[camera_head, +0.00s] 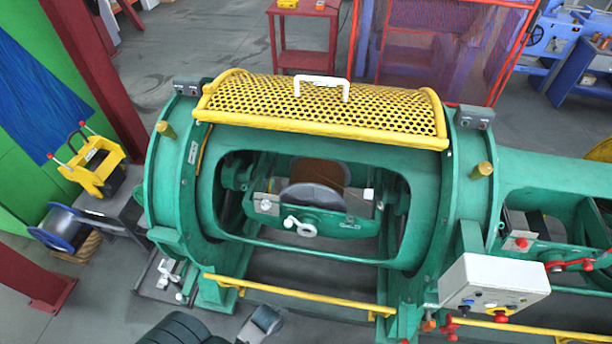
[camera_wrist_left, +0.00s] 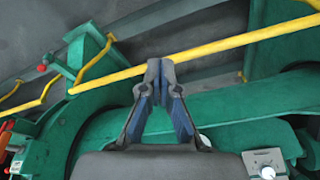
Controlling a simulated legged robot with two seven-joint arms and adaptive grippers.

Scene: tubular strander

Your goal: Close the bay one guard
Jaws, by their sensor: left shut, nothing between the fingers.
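The bay one guard (camera_head: 325,105) is a curved yellow perforated cover with a white handle (camera_head: 321,82). It is raised on top of the green tubular housing (camera_head: 290,137). The bay opening below it is uncovered, and a spool (camera_head: 312,190) shows inside in a cradle. My left gripper (camera_wrist_left: 161,64) is shut and empty in the left wrist view, with its fingertips in front of a yellow rail (camera_wrist_left: 205,48) and the green machine. Whether it touches the rail cannot be told. The guard is not visible in that view. My right gripper is not in view.
A yellow rail (camera_head: 300,293) crosses the front of the bay. A white control box (camera_head: 494,283) with buttons stands at the front right. Small grey boxes (camera_head: 474,117) sit on the housing rings. A yellow device (camera_head: 92,163) stands at the left. A red table (camera_head: 305,30) is behind.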

